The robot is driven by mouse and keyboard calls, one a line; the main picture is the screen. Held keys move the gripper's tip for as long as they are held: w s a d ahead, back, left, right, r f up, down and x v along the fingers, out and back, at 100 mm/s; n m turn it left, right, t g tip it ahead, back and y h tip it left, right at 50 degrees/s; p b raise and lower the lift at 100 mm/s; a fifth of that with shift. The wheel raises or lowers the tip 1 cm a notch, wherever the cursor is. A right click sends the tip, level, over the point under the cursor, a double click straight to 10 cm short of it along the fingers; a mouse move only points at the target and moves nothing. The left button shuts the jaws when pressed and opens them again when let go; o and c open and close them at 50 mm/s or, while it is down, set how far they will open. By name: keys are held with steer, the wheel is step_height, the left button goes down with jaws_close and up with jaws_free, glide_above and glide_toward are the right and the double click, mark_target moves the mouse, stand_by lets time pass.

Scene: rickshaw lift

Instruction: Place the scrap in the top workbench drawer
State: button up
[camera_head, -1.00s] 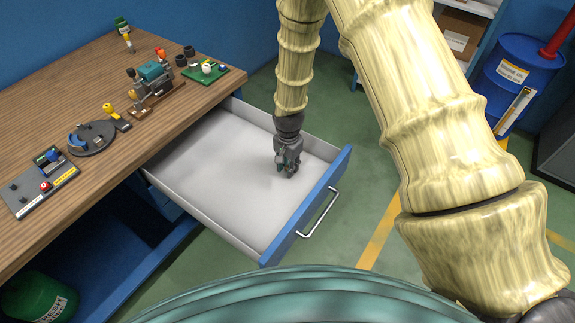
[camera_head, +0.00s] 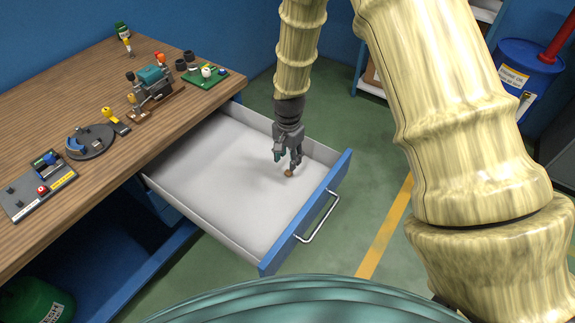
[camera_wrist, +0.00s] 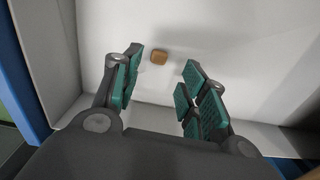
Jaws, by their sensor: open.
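The scrap, a small orange-brown block (camera_head: 289,173), lies on the white floor of the open top drawer (camera_head: 225,185), towards its front right part. It also shows in the wrist view (camera_wrist: 159,57), beyond and between the fingertips and apart from both. My gripper (camera_head: 287,158) points down into the drawer just above the scrap. Its green-padded fingers (camera_wrist: 164,66) are spread open with nothing held between them.
The drawer's blue front with a metal handle (camera_head: 318,217) faces right. The wooden workbench top (camera_head: 75,100) at left carries a green machine (camera_head: 153,82), a green board (camera_head: 205,74) and several other tools. A blue barrel (camera_head: 519,75) stands at back right.

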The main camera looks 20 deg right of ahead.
steer(key=shift+r+b, duration=0.4)
steer(key=shift+r, duration=2.4)
